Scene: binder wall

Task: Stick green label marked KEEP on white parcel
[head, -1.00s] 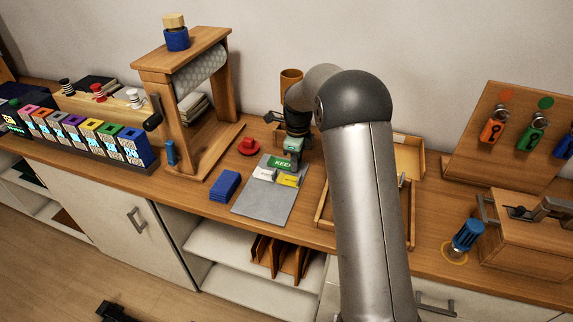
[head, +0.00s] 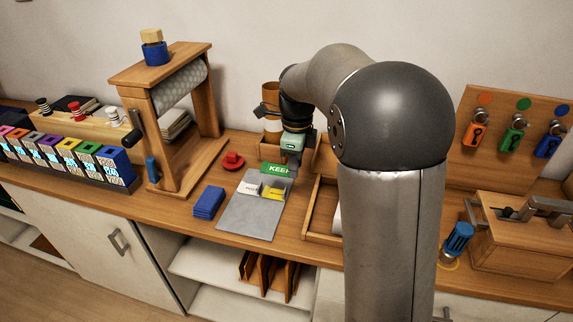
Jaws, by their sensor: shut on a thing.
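A green label marked KEEP (head: 274,169) is at the far end of a grey mat (head: 247,219). My gripper (head: 292,171) is at the label's right end and is shut on it; its fingertips are small and partly hidden. A white label (head: 249,188) and a yellow label (head: 272,193) lie just in front of the green one on the mat. A white thing (head: 337,219) shows in part inside the wooden tray, mostly behind my arm. I cannot tell whether it is the white parcel.
A wooden tray (head: 309,206) lies right of the mat. A blue block stack (head: 208,202) and a red stamp-like object (head: 232,161) stand left of the mat. A wooden roll stand (head: 163,123) is farther left. My arm hides much of the counter's right middle.

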